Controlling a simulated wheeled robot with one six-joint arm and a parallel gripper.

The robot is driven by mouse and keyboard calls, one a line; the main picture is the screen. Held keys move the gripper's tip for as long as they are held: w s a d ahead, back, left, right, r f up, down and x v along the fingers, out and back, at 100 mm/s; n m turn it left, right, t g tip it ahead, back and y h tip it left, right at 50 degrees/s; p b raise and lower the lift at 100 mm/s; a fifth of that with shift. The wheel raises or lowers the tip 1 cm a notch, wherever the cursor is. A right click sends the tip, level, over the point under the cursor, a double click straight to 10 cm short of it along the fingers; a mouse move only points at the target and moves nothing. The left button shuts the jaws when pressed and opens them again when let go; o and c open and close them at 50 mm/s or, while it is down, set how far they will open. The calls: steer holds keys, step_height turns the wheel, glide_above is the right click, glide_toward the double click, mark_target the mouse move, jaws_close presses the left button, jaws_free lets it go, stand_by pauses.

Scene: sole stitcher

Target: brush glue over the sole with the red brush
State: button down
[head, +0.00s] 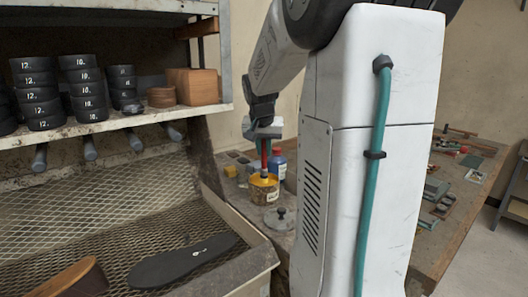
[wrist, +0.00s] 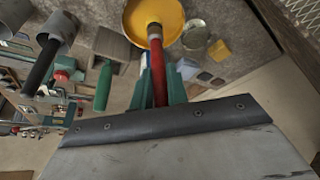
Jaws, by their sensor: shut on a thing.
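My gripper (head: 263,136) is shut on the red brush (head: 265,157), which hangs nearly upright with its handle between the fingers. In the wrist view the green fingers of my gripper (wrist: 160,90) are on both sides of the red brush (wrist: 159,65). The brush's lower end is at the mouth of the yellow glue tin (head: 264,190); how deep its bristles go is hidden. The wrist view looks down on the tin's yellow glue (wrist: 130,17) around the brush tip. A black sole (head: 183,262) lies flat on the mesh tray, apart from the brush.
The mesh tray (head: 95,190) has a raised metal rim (head: 248,240) between the sole and the bench. A blue bottle (head: 278,164) stands behind the tin, and a grey lid (head: 281,219) lies in front. A brown-edged piece (head: 72,281) is at lower left. A shelf (head: 130,120) overhangs the tray.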

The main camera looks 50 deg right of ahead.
steer(key=shift+r, duration=2.95)
